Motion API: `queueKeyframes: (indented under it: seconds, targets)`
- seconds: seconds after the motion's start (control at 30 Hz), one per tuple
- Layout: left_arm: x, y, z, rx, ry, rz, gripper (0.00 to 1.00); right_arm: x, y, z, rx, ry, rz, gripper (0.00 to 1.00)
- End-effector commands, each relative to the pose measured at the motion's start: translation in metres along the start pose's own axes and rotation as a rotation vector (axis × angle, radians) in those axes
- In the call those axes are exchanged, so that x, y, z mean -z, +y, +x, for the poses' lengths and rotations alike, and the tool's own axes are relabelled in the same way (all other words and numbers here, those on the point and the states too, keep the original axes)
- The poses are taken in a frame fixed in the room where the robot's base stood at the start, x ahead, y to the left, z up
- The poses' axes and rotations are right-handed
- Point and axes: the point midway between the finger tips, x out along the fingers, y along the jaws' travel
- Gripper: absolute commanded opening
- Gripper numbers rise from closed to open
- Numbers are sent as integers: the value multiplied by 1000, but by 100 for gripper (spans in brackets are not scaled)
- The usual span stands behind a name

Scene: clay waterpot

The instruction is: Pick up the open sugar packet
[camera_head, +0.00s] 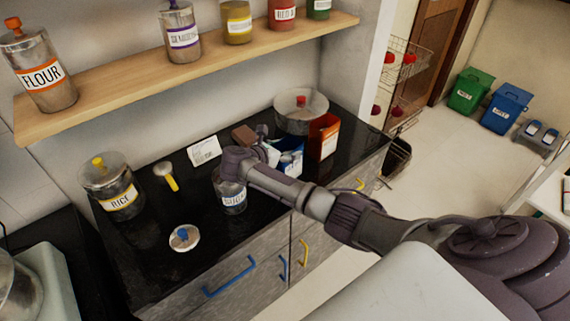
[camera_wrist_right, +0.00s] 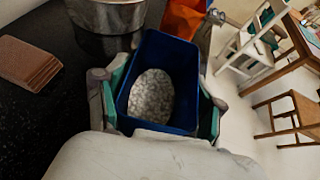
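The open sugar packet is a blue, open-topped box (camera_wrist_right: 172,65) with pale grainy stuff inside in the right wrist view. In the head view the blue packet (camera_head: 291,158) stands at the right part of the black counter, partly hidden by my right wrist. My right gripper (camera_wrist_right: 157,110) has its teal-padded fingers on two opposite sides of the packet, very close to its walls. I cannot tell whether the pads press on it. In the head view my right gripper (camera_head: 270,150) is partly hidden behind its arm. My left gripper is not in view.
An orange box (camera_head: 323,136) and a lidded metal pot (camera_head: 300,112) stand close to the packet. A glass jar (camera_head: 232,198), its apparent lid (camera_head: 185,238), a yellow-handled scoop (camera_head: 170,178), a rice jar (camera_head: 115,190) and a brown slab (camera_wrist_right: 28,62) are on the counter. A shelf (camera_head: 190,75) hangs above.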

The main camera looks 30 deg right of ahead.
Motion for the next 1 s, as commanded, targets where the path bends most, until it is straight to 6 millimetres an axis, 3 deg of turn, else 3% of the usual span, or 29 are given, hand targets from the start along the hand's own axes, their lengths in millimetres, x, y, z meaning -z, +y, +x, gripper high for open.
queueKeyframes:
  seconds: [0.03,0.33,0.73,1.0]
  targets:
    - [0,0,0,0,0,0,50,1,0,0,0,1,-1,48]
    - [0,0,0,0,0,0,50,1,0,0,0,1,-2,0]
    - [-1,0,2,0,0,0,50,-5,1,-3,-3,0,1,0]
    - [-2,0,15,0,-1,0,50,-40,-5,-15,0,0,7,0]
